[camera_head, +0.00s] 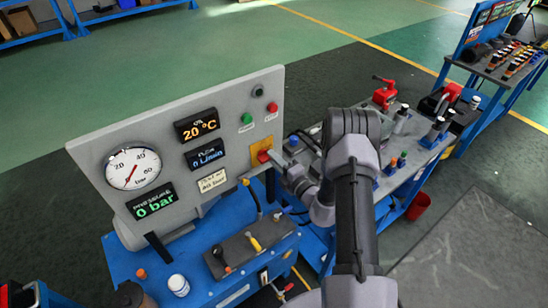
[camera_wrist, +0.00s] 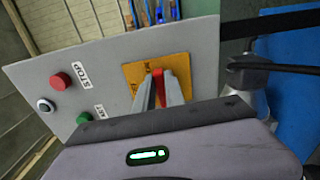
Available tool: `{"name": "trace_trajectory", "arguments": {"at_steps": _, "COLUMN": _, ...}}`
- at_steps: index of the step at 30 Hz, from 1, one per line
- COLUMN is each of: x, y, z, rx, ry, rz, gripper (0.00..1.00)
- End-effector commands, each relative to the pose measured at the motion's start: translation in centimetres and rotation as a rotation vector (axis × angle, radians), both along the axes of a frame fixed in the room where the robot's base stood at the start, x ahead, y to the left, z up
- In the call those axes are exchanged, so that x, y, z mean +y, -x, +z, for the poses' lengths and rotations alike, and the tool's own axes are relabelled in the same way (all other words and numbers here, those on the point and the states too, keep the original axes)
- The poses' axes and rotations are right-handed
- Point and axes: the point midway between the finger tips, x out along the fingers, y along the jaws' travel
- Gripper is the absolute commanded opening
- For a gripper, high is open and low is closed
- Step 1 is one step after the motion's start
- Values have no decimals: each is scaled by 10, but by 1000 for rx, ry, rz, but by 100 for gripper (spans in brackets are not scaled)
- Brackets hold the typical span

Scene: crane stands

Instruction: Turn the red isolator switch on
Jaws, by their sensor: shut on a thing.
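The red isolator switch (camera_head: 263,156) sits on a yellow plate (camera_head: 258,146) at the lower right of the grey control panel (camera_head: 243,95). My gripper (camera_head: 273,157) reaches it from the right in the head view. In the wrist view the red handle (camera_wrist: 158,75) shows between the two fingers of my gripper (camera_wrist: 160,88), which is shut on it. The fingers cover much of the handle, so I cannot tell its exact angle. The yellow plate is behind the fingertips in the wrist view.
Green (camera_head: 246,118) and red (camera_head: 272,107) buttons sit above the switch. The gauge (camera_head: 132,169) and pressure display (camera_head: 151,201), reading 0 bar, are at the panel's left. A blue bench (camera_head: 125,262) with valves lies below; a tool bench stands behind my arm.

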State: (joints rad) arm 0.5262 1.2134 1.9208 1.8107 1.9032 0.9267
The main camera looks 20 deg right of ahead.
Motion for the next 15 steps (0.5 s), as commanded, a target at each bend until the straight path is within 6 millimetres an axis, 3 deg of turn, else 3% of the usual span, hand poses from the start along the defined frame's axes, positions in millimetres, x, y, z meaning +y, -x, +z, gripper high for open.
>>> {"name": "trace_trajectory", "arguments": {"at_steps": 15, "x": 0, "y": 1, "z": -2, "rx": 12, "ry": -54, "rz": 0, "gripper": 0}}
